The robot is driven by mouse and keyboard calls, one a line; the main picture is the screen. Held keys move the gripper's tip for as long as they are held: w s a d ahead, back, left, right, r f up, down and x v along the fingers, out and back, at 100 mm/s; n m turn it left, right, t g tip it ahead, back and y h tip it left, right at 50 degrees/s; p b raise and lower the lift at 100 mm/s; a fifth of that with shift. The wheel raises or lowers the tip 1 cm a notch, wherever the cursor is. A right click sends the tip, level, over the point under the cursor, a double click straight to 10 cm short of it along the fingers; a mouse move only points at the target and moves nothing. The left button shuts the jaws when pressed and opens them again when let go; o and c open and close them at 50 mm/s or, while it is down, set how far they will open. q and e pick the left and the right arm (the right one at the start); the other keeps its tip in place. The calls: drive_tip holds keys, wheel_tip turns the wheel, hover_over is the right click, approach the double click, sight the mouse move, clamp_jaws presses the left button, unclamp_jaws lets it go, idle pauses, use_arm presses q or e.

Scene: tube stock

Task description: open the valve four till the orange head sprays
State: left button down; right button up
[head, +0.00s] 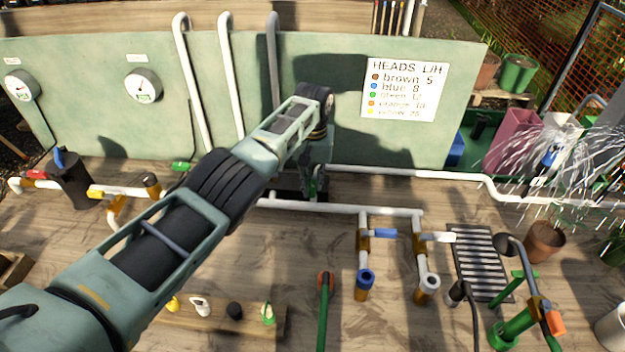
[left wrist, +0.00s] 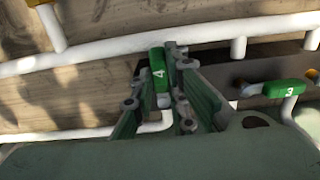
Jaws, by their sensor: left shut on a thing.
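The valve four handle (left wrist: 157,72) is a green lever marked 4 in the left wrist view. My left gripper (left wrist: 163,95) is shut on it, with a finger on either side. In the head view my left gripper (head: 314,178) is low in front of the green panel, and my arm hides most of the valve. Water sprays at the far right, around an upright piece with a blue band (head: 549,157). I cannot tell which coloured head the water comes from. My right gripper is not in view.
Another green lever marked 3 (left wrist: 285,89) is close to the right of my left gripper in the wrist view. White pipes (head: 400,174) cross the bench. A sign (head: 404,90) lists head colours. Two dial gauges are on the panel (head: 80,80). A drain grate (head: 480,262) is at the right.

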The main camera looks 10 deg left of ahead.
sight(313, 184)
use_arm(q)
drive_tip(key=shift+w+r, duration=0.15)
drive_tip(key=c, duration=1.7)
unclamp_jaws()
wheel_tip(313, 184, up, 12)
drive_tip(key=shift+f, duration=0.1)
